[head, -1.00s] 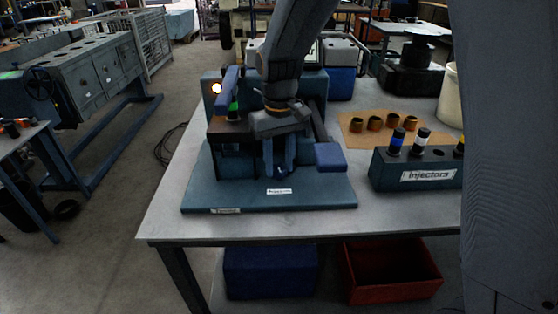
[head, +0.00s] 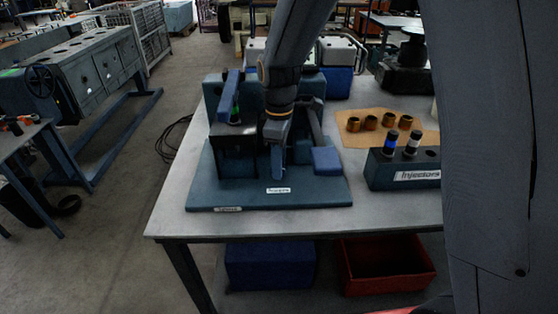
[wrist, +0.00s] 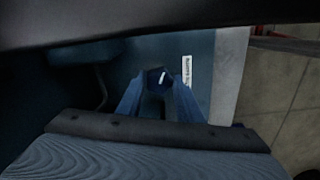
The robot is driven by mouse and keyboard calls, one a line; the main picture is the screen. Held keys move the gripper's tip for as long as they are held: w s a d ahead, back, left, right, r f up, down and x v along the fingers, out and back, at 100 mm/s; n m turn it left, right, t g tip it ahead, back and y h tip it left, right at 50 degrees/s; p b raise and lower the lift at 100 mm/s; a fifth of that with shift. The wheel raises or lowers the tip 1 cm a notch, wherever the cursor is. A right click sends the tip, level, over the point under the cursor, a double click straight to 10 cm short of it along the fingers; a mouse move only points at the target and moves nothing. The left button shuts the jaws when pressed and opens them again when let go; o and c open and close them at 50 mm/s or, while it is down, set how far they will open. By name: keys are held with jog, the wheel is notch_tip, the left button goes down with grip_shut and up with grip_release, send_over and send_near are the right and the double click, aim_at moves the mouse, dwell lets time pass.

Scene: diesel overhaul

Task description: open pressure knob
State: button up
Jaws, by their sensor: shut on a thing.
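The blue injector test stand (head: 310,190) stands on the bench, with a flat base plate and an upright block behind. My gripper (head: 277,170) points down in front of the block. In the wrist view my gripper's two blue fingers (wrist: 160,88) are closed around a small dark knob (wrist: 162,77) with a white mark on it. The knob is partly covered by the fingers, and I cannot make it out in the head view. A white label (wrist: 187,72) lies on the plate beside it.
A lever with a blue pad (head: 326,160) is close to the right of my gripper. The injector rack (head: 403,176) stands further right, with brass sleeves (head: 371,122) on a brown mat behind it. The front strip of the bench (head: 300,225) is clear.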

jog(key=n, duration=0.4)
jog(key=shift+w+n+p, duration=0.1)
jog(key=shift+n+p, duration=0.3)
dwell(0.4)
jog(key=o, duration=1)
jog(key=shift+o, duration=0.2)
jog(key=shift+r, duration=0.1)
jog(key=shift+r+b, duration=0.85)
jog(key=shift+r, duration=3)
